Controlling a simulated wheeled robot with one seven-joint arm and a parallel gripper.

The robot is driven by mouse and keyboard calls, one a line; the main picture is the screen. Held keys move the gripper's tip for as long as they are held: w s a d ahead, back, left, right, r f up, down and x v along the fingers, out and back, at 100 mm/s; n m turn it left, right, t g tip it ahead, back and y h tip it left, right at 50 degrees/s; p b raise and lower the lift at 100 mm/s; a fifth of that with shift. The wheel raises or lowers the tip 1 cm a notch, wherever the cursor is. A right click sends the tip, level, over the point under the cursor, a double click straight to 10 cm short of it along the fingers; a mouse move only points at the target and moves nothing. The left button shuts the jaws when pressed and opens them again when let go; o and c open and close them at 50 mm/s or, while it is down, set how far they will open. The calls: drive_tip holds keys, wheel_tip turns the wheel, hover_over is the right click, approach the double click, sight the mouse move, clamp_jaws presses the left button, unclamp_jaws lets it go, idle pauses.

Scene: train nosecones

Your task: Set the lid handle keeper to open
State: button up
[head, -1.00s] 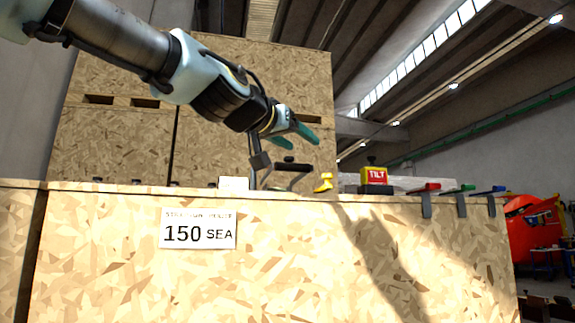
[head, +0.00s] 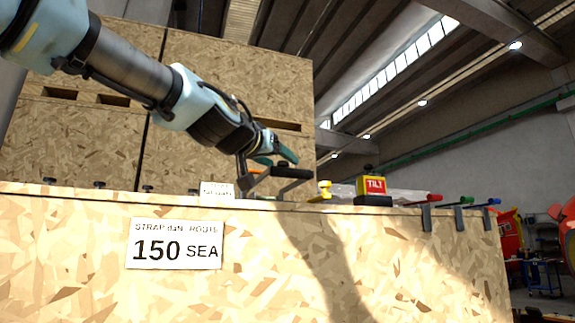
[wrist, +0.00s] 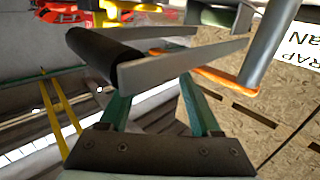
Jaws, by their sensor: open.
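A dark handle with a black grip (head: 292,173) stands above the front crate's top edge, joined to a grey post (head: 243,176). In the wrist view the black grip (wrist: 105,55), pale flat bars (wrist: 185,62) and an orange strip (wrist: 225,82) lie across my fingers; the grey post (wrist: 270,45) is at right. I cannot tell which part is the keeper. My gripper (head: 277,158), with teal fingers, is open just above and behind the handle. In the wrist view my gripper (wrist: 158,98) has its fingers apart, tips partly hidden by the handle; contact is unclear.
The wooden crate (head: 80,250) carries a "150 SEA" label (head: 174,244). A yellow fitting (head: 325,190), a red-yellow TILT box (head: 374,186) and red, green and blue levers (head: 465,202) line its top to the right. Taller crates (head: 80,135) stand behind.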

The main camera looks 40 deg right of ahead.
sight(287, 166)
drive_tip(key=b+x, duration=0.1)
drive_tip(key=x, duration=0.3)
drive_tip(key=shift+d+f, duration=0.15)
drive_tip(key=shift+d, duration=0.05)
drive_tip(key=shift+w+d, duration=0.2)
drive_tip(key=shift+d, duration=0.3)
clamp_jaws()
idle(0.9)
